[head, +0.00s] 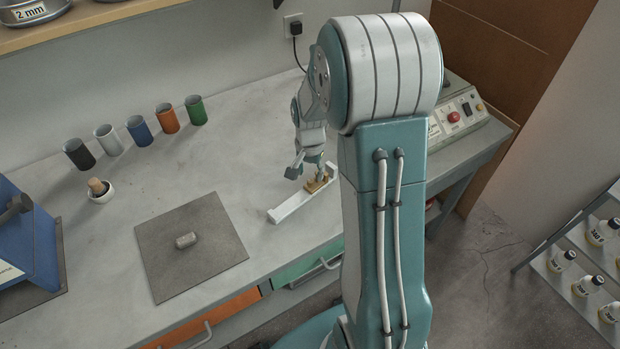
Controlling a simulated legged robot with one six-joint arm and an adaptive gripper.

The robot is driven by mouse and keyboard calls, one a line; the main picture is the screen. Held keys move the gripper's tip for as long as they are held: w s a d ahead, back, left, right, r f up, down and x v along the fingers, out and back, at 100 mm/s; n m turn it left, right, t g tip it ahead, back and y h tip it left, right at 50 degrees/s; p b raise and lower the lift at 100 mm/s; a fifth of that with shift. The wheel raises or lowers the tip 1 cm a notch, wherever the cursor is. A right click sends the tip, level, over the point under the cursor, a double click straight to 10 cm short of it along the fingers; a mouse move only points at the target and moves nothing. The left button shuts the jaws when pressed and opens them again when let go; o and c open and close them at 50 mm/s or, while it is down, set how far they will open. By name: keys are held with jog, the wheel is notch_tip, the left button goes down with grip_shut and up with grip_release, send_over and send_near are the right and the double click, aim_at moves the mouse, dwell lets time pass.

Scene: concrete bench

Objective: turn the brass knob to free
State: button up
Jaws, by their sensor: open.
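A small brass piece, which looks like the brass knob (313,187), sits toward the far right end of a long white block (292,207) on the bench. The knob is small and partly covered by a finger, so its turn position and any markings cannot be read. My gripper (306,174) points down just above the knob with its fingers apart. One finger is at or close to the brass, and the other is to the left, over the bench. I cannot tell whether the finger touches the knob.
A dark square mat (165,245) with a small grey cylinder (186,241) lies left of the block. Several coloured cups (139,131) and a mortar (101,196) stand further left. A control box (456,114) is at the right end. Bare bench (225,150) lies behind the mat.

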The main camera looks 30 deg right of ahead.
aim_at(310, 180)
jog(key=shift+f, duration=1.6)
grip_shut()
jog(key=shift+n, duration=2.2)
